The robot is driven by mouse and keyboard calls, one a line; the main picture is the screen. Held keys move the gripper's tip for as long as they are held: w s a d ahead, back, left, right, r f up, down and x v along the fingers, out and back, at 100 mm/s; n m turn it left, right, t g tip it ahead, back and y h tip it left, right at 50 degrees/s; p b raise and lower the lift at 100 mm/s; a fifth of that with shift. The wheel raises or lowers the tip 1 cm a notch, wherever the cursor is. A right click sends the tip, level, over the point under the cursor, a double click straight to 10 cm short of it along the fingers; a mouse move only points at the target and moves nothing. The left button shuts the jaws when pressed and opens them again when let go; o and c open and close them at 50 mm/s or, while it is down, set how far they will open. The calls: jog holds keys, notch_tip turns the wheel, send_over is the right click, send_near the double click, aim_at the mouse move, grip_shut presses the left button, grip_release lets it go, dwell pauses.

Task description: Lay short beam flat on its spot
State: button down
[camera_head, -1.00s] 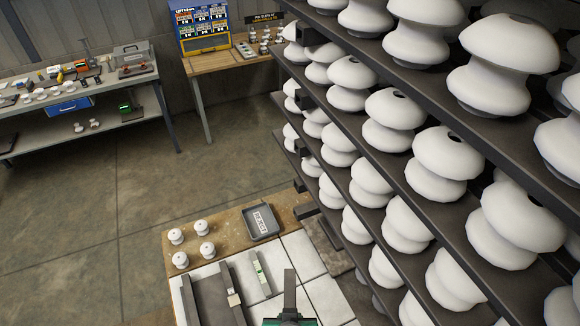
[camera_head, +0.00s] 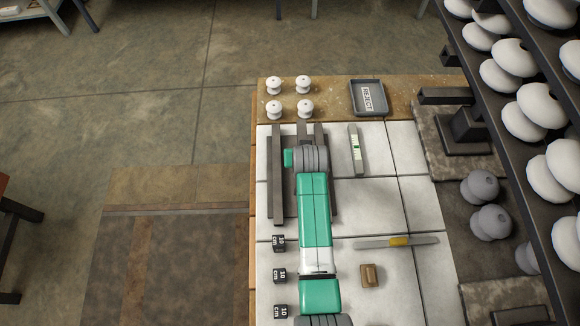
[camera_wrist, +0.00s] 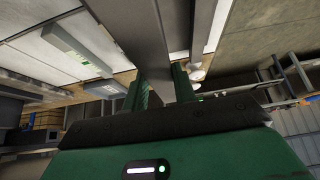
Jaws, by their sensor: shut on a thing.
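In the wrist view, my gripper (camera_wrist: 160,88) is shut on a dark grey beam (camera_wrist: 140,35), which runs up and away between the green fingers. A second dark bar (camera_wrist: 202,25) lies beyond it to the right. In the head view, my green arm covers the gripper and most of the held beam. Long dark bars show to the left (camera_head: 277,180) and right (camera_head: 327,180) of the arm on the pale tiles. A short dark end (camera_head: 303,129) shows between them, past the wrist; I cannot tell whether it is the held beam. Contact below the beam is hidden.
Several white insulators (camera_head: 274,109) and a reject tray (camera_head: 368,98) stand at the table's far end. A pale level (camera_head: 356,150), a yellow-marked bar (camera_head: 397,241), a brown block (camera_head: 371,276) and 10 cm blocks (camera_head: 279,243) lie around. An insulator rack (camera_head: 545,150) stands right.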

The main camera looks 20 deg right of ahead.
jog(key=shift+w+a+f, duration=0.25)
jog(key=shift+w+a, duration=0.05)
jog(key=shift+w, duration=0.05)
jog(key=shift+d+f+b, duration=0.15)
jog(key=shift+f+b, duration=0.25)
jog(key=shift+f, duration=0.05)
notch_tip(320, 180, down, 6)
jog(key=b, duration=0.5)
jog(key=shift+f+b, duration=0.9)
jog(key=shift+b, duration=0.05)
jog(key=c, duration=1.1)
grip_release()
jog(key=shift+o, duration=0.2)
jog(key=shift+s, duration=0.1)
jog(key=p+v, duration=0.2)
jog(key=v, duration=0.5)
jog(key=shift+s+r+p, duration=0.15)
jog(key=shift+r+p, duration=0.2)
jog(key=shift+p, duration=0.05)
